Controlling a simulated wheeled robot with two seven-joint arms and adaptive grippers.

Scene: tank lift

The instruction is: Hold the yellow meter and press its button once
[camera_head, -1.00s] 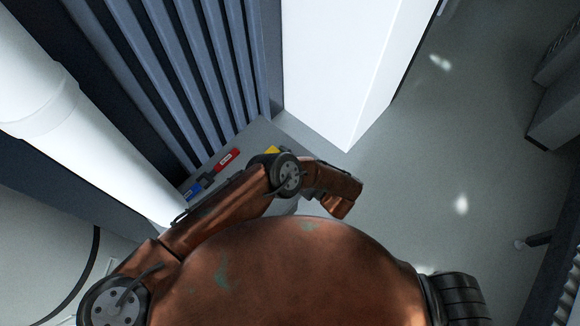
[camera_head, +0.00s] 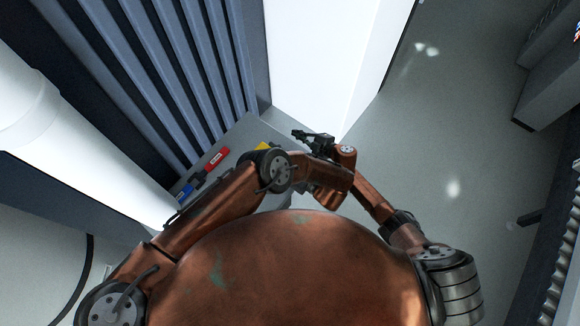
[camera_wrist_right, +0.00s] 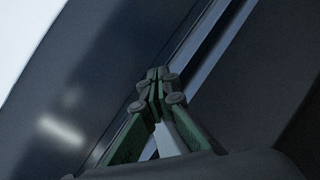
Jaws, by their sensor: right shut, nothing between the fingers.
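A small yellow patch, likely the yellow meter (camera_head: 263,146), shows on the grey surface just behind a joint of my left arm. Most of it is hidden by that arm, and its button cannot be seen. My right gripper (camera_head: 298,134) is to the right of the yellow patch, pointing left, apart from it in the picture. In the right wrist view my right gripper (camera_wrist_right: 155,77) has its dark fingertips together with nothing between them. My left arm crosses the lower middle; its gripper cannot be made out.
A red item (camera_head: 216,158) and a blue item (camera_head: 186,190) lie on the grey surface (camera_head: 245,130), left of the yellow patch. Blue-grey ribbed panels (camera_head: 190,70) rise behind. A white block (camera_head: 320,60) stands behind my right gripper. Open floor (camera_head: 440,130) lies to the right.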

